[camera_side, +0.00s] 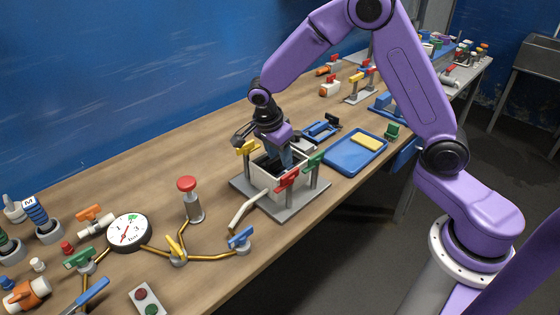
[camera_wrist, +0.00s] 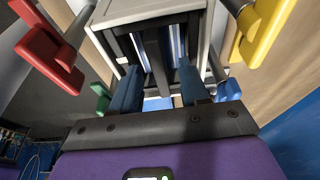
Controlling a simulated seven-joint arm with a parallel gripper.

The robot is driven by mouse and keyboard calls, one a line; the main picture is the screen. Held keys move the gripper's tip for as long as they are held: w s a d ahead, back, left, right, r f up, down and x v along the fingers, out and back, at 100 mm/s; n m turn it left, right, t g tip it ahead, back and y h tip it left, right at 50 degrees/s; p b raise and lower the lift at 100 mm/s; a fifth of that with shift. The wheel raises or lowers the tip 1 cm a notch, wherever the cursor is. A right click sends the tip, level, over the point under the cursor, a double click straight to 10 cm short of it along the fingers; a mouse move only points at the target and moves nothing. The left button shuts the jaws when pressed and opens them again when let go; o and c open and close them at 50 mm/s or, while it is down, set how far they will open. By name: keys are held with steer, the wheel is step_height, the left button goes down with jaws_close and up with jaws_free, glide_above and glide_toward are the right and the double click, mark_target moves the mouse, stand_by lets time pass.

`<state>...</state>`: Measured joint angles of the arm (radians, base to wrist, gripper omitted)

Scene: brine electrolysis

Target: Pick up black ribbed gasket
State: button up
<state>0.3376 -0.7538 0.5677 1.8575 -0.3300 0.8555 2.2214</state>
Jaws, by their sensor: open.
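My gripper (camera_wrist: 157,68) is open, its two blue fingers pointing into an open light-walled cell box (camera_wrist: 104,13). Between and beyond the fingers, dark upright plates (camera_wrist: 154,48) stand in the box beside bright strips. One may be the black ribbed gasket, but I cannot make out ribs or tell which. In the side view my gripper (camera_side: 286,158) is over the box (camera_side: 262,180), with a blue finger low at its opening. Dark parts (camera_side: 264,164) show inside; the box wall and gripper hide the rest. I cannot tell whether the fingers touch anything.
Red (camera_side: 287,179), yellow (camera_side: 247,147) and green (camera_side: 315,160) handled clamps stand around the box on a grey base plate (camera_side: 300,207); a blue one (camera_wrist: 228,90) shows in the wrist view. A blue tray (camera_side: 342,160) with a yellow block lies right. A red-topped post (camera_side: 190,198) stands left.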

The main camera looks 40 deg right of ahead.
steer(key=shift+f, duration=0.25)
stand_by(0.3)
jaws_close()
